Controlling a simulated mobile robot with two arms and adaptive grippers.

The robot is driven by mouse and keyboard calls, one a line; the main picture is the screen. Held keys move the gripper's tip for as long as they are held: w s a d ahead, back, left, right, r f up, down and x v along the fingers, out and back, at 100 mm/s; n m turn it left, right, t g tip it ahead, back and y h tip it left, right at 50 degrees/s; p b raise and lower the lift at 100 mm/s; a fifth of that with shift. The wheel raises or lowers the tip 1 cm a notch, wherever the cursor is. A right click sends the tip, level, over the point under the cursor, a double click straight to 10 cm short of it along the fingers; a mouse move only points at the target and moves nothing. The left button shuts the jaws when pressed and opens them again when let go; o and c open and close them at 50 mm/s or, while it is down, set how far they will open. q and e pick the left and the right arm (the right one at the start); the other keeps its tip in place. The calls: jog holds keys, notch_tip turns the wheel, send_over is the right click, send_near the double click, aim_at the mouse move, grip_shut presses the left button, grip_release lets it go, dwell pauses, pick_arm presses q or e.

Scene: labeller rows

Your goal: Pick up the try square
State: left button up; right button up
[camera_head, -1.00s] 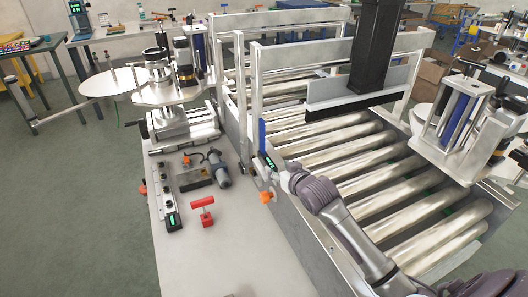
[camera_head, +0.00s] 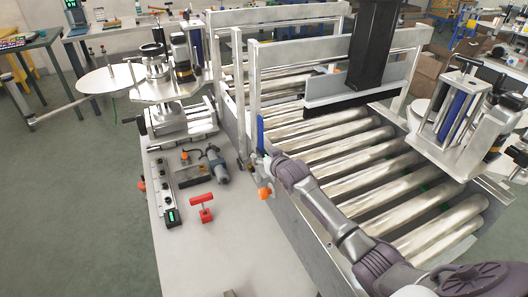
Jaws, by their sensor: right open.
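A dark, angular piece (camera_head: 190,177) lies on the pale bench top, left of the grey-blue power tool. It may be the try square, but it is too small to be sure. My right arm reaches in from the lower right across the rollers. My right gripper (camera_head: 259,164) is small and partly hidden at the arm's far end, by the bench's right edge. It is open and apart from the dark piece, to its right. My left gripper is not in view.
A power tool (camera_head: 217,168) lies nearby. The roller conveyor (camera_head: 370,170) runs along the right. The front of the bench is mostly clear.

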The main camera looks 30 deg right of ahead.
grip_shut()
jog(key=shift+r, duration=0.15)
dwell(0.4)
